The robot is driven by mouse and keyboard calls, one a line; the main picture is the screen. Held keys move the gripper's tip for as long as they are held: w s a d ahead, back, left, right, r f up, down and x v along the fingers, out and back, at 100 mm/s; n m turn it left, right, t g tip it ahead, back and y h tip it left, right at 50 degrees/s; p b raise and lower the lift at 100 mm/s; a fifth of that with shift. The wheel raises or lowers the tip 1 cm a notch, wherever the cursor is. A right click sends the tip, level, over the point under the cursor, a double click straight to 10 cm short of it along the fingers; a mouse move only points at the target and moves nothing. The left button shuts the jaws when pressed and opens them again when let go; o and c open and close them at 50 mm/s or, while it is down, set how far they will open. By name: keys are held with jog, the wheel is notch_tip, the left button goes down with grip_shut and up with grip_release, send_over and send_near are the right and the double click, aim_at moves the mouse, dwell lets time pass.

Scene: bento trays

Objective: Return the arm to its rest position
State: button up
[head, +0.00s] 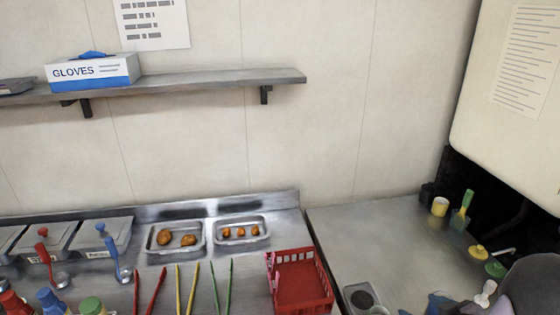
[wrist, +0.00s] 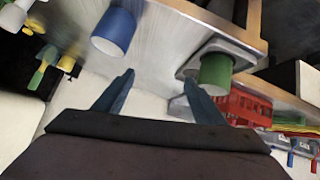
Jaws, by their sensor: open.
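My gripper (wrist: 158,82) shows in the wrist view with its two dark blue fingers spread apart and nothing between them. A blue cup (wrist: 113,32) is beyond the left finger, and a green cup (wrist: 215,72) is beyond the right finger. I cannot tell how far either cup is from the fingers. In the head view I cannot clearly make out my gripper.
A red basket (head: 302,283) stands near the counter's right end; it also shows in the wrist view (wrist: 240,104). Metal trays with food (head: 155,250) (head: 222,240), tongs (head: 191,290) and bottles (head: 50,301) lie left. The right-hand counter (head: 375,230) is bare at the back.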

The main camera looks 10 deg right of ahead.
jog(key=w+a+r+m+g+h+p, duration=0.2)
jog(key=w+a+r+g+h, duration=0.1)
jog(key=r+g+h, duration=0.15)
jog(key=s+a+f+g+y+b, duration=0.1)
jog(key=s+a, duration=0.5)
jog(key=a, duration=0.7)
jog(key=s+a+f+g+y+b, duration=0.1)
jog(key=s+a+g+y, duration=0.3)
jog(key=a, duration=1)
jog(key=shift+s+f+g, duration=0.35)
jog(key=shift+s+f, duration=0.25)
jog(key=shift+s, duration=0.55)
jog(key=shift+a, duration=0.1)
